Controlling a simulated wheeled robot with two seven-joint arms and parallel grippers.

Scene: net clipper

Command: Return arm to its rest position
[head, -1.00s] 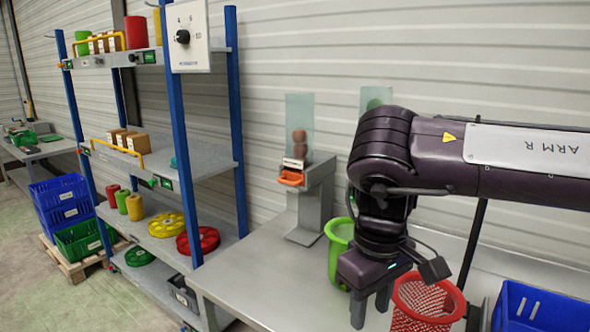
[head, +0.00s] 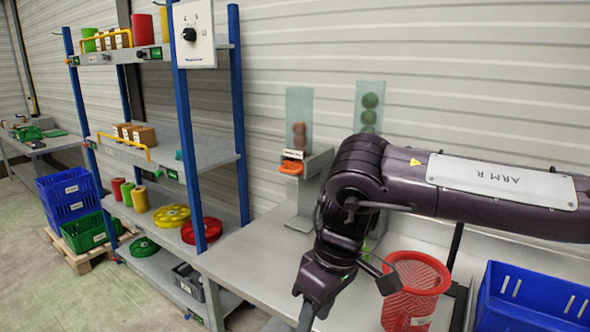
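My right arm (head: 500,185), dark purple and marked ARM R, comes in from the right and bends down over the table (head: 262,258). My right gripper (head: 306,317) points down at the bottom edge of the head view, over the table's front left part. Its fingers are partly cut off by the frame, so I cannot tell whether it is open or shut. I see nothing held in the visible part. My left gripper is not in view.
A red mesh basket (head: 413,295) stands right of my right gripper, with a blue crate (head: 530,300) beyond it. A dispenser with an orange part (head: 291,168) stands behind. A blue-post shelf (head: 188,130) is at left.

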